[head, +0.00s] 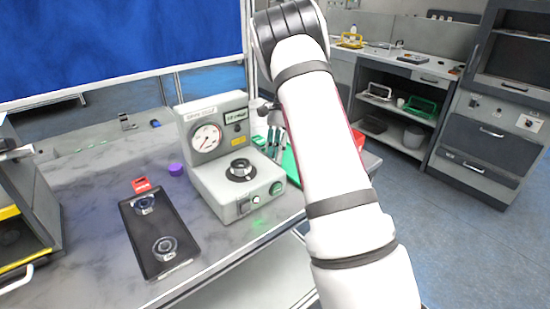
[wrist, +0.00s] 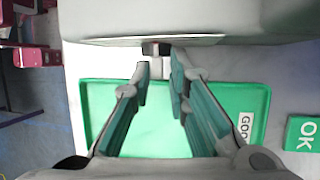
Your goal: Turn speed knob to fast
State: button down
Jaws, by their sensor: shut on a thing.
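The grey machine (head: 215,185) stands on the bench with a round dial gauge (head: 207,137) and a small display (head: 236,116) on its upright part. My gripper (head: 268,106) is at the right side of that upright part, largely hidden by my arm. In the wrist view, the machine's grey housing (wrist: 190,22) fills the top, and a small dark knob (wrist: 150,48) sticks out below its edge. My gripper's fingertips (wrist: 158,68) are at this knob, one on each side, shut on it. The knob's markings and setting cannot be read.
A green tray (wrist: 98,92) labelled "GOOD" lies below my gripper, with a green "OK" block (wrist: 303,133) beside it. A black tray (head: 150,217) with two round parts lies left of the machine, near a purple cap (head: 176,169) and red block (head: 141,185).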

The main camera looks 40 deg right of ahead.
jog(key=shift+s+f+g, duration=0.15)
jog(key=shift+s+g, duration=0.15)
jog(key=c, duration=1.7)
grip_release()
jog(key=shift+w+r, duration=0.15)
jog(key=shift+r, duration=0.1)
jog(key=shift+d+r, duration=0.15)
jog(key=shift+r, duration=0.1)
jog(key=v, duration=1.1)
jog(key=shift+r, duration=0.1)
